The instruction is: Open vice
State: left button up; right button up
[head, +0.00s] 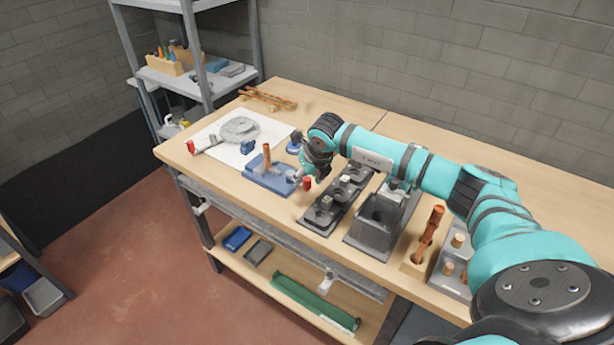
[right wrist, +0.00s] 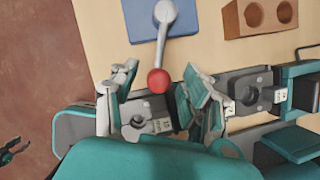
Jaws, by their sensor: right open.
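The blue vice (head: 268,177) sits near the front edge of the wooden workbench, with an upright copper pipe (head: 267,156) at it. Its grey lever ends in a red ball knob (head: 307,183). In the right wrist view the lever (right wrist: 165,38) runs down from the blue base (right wrist: 158,12) to the red knob (right wrist: 158,81). My right gripper (head: 317,168) is over the lever end. In the right wrist view its fingers (right wrist: 160,78) are open, one on each side of the knob, with gaps visible. My left gripper is not in the head view.
Dark fixtures (head: 322,215) and a grey block holder (head: 375,225) stand right of the vice. A white sheet (head: 213,140) with a grey coil (head: 240,129) lies behind left. Copper pipes (head: 268,99) lie at the back. A small teal-black shape at the right wrist view's left edge is unclear.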

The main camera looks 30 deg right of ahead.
jog(key=shift+w+f, duration=0.1)
jog(key=shift+f, duration=0.2)
grip_shut()
